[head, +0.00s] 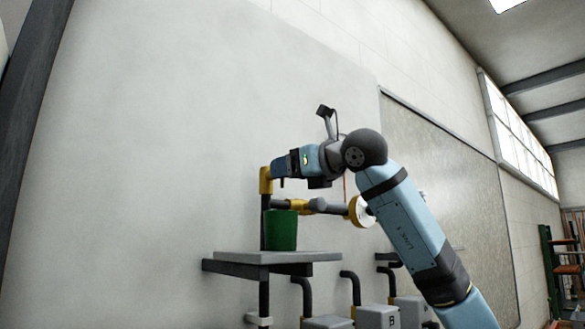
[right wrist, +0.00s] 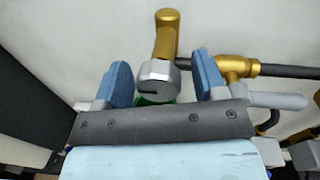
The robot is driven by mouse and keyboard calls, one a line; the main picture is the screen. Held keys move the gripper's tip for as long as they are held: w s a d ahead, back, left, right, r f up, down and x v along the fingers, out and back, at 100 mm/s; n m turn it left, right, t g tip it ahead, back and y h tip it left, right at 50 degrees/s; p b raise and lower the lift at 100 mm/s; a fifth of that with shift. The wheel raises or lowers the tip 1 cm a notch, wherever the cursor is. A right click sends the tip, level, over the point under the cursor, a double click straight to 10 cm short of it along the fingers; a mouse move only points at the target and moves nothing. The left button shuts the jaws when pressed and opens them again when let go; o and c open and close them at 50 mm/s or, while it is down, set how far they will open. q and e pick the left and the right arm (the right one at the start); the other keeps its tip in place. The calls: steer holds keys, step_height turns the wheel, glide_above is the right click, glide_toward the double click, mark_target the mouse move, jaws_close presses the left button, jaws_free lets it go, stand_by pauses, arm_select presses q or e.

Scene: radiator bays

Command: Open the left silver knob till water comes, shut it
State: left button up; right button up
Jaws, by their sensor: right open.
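The silver knob (right wrist: 157,76) sits at the end of a brass pipe fitting (right wrist: 167,35) in the right wrist view. My right gripper (right wrist: 161,62) is open, with one blue finger on each side of the knob and gaps visible between them. In the head view my right gripper (head: 278,168) is at the brass elbow (head: 265,181) on the wall pipe; the knob itself is hidden or too small to make out there. A green bucket (head: 281,232) stands below the fitting; a bit of green shows under the knob in the wrist view. No water is visible.
The bucket stands on a grey shelf (head: 275,257) on the wall. A white round wheel (head: 361,211) on a brass fitting is to the right, beneath my arm. Grey boxes with bent pipes, one marked B (head: 377,316), are below. The wall left is clear.

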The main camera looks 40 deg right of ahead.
steer(key=shift+s, duration=0.1)
steer(key=c, duration=0.9)
steer(key=m+b, duration=0.2)
steer(key=shift+f+m, duration=0.2)
steer(key=shift+m, duration=0.1)
steer(key=m+t+b, duration=0.1)
steer(key=m+b, duration=0.2)
steer(key=m, duration=0.1)
steer(key=shift+m+b, duration=0.3)
steer(key=shift+b, duration=0.1)
steer(key=m+b, duration=0.2)
steer(key=m, duration=0.1)
steer(key=shift+r+m, duration=0.1)
steer(key=shift+m, duration=0.3)
steer(key=shift+m+h+b, duration=0.4)
steer(key=shift+m+b, duration=0.05)
steer(key=shift+m, duration=0.55)
steer(key=shift+r+m, duration=0.1)
steer(key=shift+m, duration=0.5)
steer(key=shift+t, duration=0.3)
